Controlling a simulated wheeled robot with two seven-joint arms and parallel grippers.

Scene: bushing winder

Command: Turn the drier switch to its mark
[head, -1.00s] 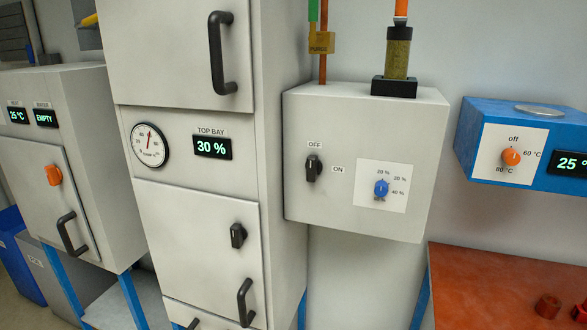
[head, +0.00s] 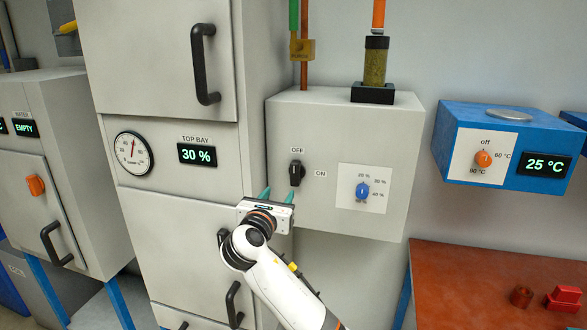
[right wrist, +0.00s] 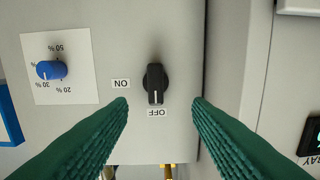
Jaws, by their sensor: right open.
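The drier switch is a black knob (head: 296,173) on the front of the grey wall box (head: 330,115), with OFF above it and ON to its right. In the right wrist view, which is upside down, the knob (right wrist: 155,82) has its white pointer line toward the OFF label (right wrist: 157,113). The ON label (right wrist: 121,84) is to its left there. My right gripper (head: 279,193) is open and empty, its green fingers just below the knob in the head view. In the right wrist view the fingertips (right wrist: 160,103) lie either side of the knob's lower end. Contact is not visible.
A blue dial (head: 362,190) on a white plate sits right of the switch. A tall cabinet (head: 180,220) with black handles stands close on the left. A blue heater box (head: 475,115) hangs on the right above a red table (head: 470,270).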

